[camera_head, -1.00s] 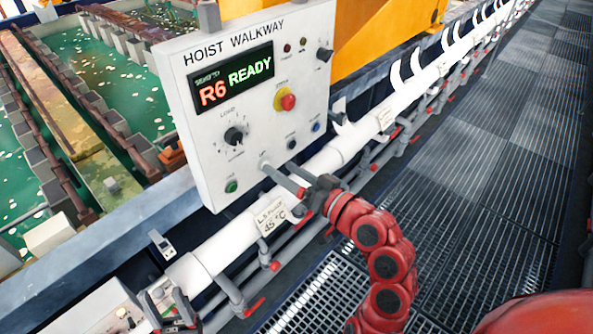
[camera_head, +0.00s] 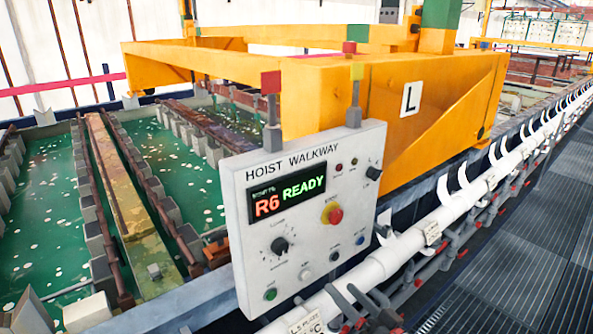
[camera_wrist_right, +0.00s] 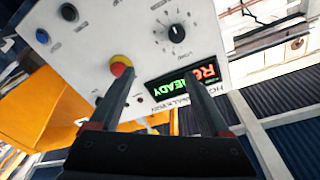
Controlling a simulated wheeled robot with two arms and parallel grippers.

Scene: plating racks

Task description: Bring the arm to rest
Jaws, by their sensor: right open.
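My right gripper (camera_head: 341,290) is low in the head view, in front of the lower edge of the white hoist walkway panel (camera_head: 238,218). In the right wrist view the two dark fingers of the right gripper (camera_wrist_right: 155,82) are apart with nothing between them. They point at the panel (camera_wrist_right: 140,45), which appears upside down. The red-and-yellow stop button (camera_wrist_right: 122,66) is near the left finger's tip in that picture; a gap or touch cannot be told. The panel's display (camera_head: 290,193) reads "R6 READY". My left gripper is not in view.
A white pipe (camera_head: 375,268) with brackets and red-handled valves runs below the panel and along the walkway. A yellow hoist frame (camera_head: 330,85) stands behind the panel, over green tanks (camera_head: 50,180). The walkway grating (camera_head: 530,240) at the right is clear.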

